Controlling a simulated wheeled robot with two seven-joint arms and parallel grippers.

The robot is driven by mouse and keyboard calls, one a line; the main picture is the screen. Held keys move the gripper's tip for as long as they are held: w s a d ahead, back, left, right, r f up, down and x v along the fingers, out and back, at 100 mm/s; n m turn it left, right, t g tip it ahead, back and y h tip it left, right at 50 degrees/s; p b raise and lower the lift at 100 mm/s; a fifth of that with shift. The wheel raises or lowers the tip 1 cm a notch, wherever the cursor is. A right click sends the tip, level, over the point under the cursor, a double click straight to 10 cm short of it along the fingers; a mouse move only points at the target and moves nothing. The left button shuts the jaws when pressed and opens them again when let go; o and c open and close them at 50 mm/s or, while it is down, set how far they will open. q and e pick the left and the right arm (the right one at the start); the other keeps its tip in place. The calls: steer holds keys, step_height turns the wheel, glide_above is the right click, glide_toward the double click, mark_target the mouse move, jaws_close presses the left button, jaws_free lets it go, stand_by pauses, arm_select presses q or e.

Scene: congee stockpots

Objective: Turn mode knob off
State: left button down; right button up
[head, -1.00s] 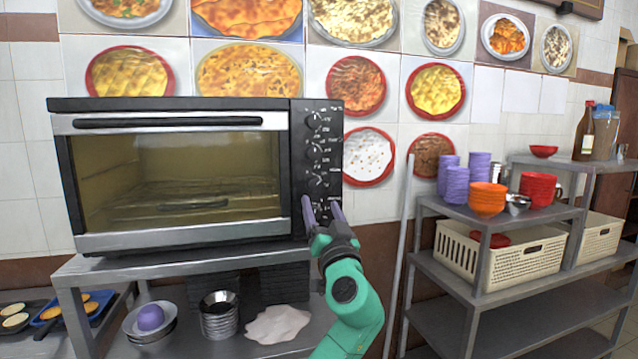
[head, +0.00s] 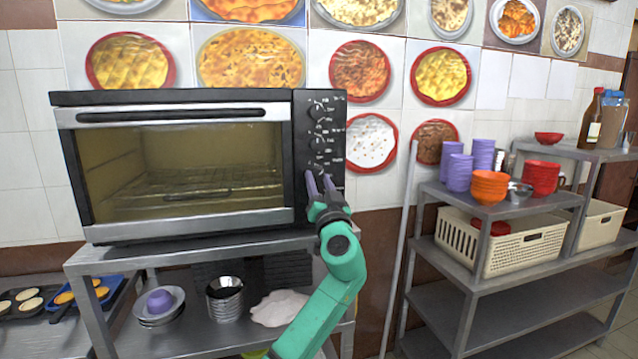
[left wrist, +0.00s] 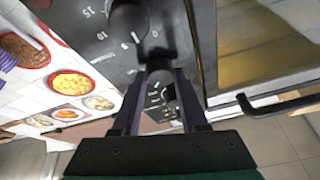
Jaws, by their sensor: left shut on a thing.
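A black and silver toaster oven (head: 180,222) stands on a metal rack. Its black control panel (head: 335,120) on the right carries a column of black knobs, including an upper knob (head: 317,112) and one below it (head: 317,143). My left gripper (head: 319,178) reaches the lower panel, its fingers close together on a lower knob, which they mostly hide. In the left wrist view, the fingers (left wrist: 160,72) flank a dark knob (left wrist: 158,60). A larger dial (left wrist: 128,22) with printed numbers lies just beyond. I cannot read which knob is the mode knob. My right gripper is not in view.
The rack (head: 110,268) below holds bowls, metal cups (head: 225,300) and a white cloth (head: 280,308). A pole (head: 400,250) leans right of my arm. Shelves (head: 490,265) with cups, bowls and a basket (head: 515,248) stand at the right.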

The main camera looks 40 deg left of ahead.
arm_select(q)
steer(key=n+g+b, duration=0.1)
steer(key=n+b, duration=0.1)
steer(key=b, duration=0.2)
steer(key=n+g+y+b, duration=0.1)
steer(key=n+b, duration=0.2)
steer(key=b, duration=0.1)
steer(key=n+g+y+b, duration=0.1)
steer(key=n+b, duration=0.2)
steer(key=b, duration=0.1)
steer(key=shift+w+d+f+g, duration=0.15)
steer(key=shift+w+f+g, duration=0.15)
steer(key=shift+g, duration=0.1)
steer(key=shift+r+n+g+b, duration=0.2)
steer(key=shift+n+g+b, duration=0.3)
steer(key=shift+n, duration=0.6)
steer(key=shift+r+n+g, duration=0.15)
steer(key=shift+n+g, duration=0.75)
steer(key=shift+n, duration=1)
steer(key=shift+c, duration=2.2)
jaws_free()
steer(key=shift+d, duration=0.15)
